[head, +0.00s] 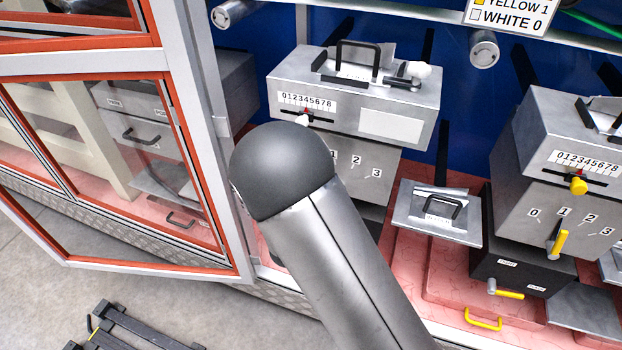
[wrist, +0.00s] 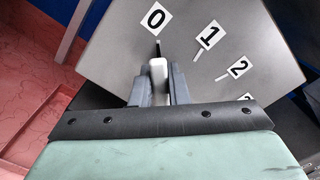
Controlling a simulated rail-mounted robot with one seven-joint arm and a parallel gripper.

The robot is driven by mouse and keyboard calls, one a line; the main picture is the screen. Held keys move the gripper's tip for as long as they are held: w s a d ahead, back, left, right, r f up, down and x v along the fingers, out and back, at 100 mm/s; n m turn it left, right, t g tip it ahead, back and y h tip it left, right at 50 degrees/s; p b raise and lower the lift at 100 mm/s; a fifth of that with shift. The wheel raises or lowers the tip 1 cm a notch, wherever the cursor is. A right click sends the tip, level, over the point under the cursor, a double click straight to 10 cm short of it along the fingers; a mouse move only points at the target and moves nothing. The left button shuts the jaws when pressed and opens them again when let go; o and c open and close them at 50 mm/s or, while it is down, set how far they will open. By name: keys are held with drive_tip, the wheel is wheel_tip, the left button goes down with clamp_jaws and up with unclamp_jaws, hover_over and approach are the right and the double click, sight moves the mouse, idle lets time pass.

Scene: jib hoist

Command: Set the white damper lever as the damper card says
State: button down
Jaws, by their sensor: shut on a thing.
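My gripper (wrist: 158,85) is shut on the white damper lever (wrist: 157,70) in the wrist view. The lever's visible end lies in line with the tick under the 0 label (wrist: 155,17). The 1, 2 and 3 labels run down to the right of it. In the head view, my arm hides my gripper, the lever and the left part of the white unit's dial face (head: 362,172); the 2 and 3 labels show. The damper card (head: 512,14), cut off at the top right, reads YELLOW 1 and WHITE 0.
The white unit's upper box (head: 400,95) has a 0-8 scale and a white pointer knob (head: 302,119). The yellow unit (head: 510,190) at right has a yellow lever (head: 560,243) near 1. A red-framed open door (head: 215,200) stands close left of my arm.

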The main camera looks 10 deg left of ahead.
idle(0.3)
drive_tip(key=c, duration=1.4)
unclamp_jaws()
drive_tip(key=p+v, duration=0.1)
drive_tip(key=v, duration=1.6)
drive_tip(key=shift+s, duration=0.3)
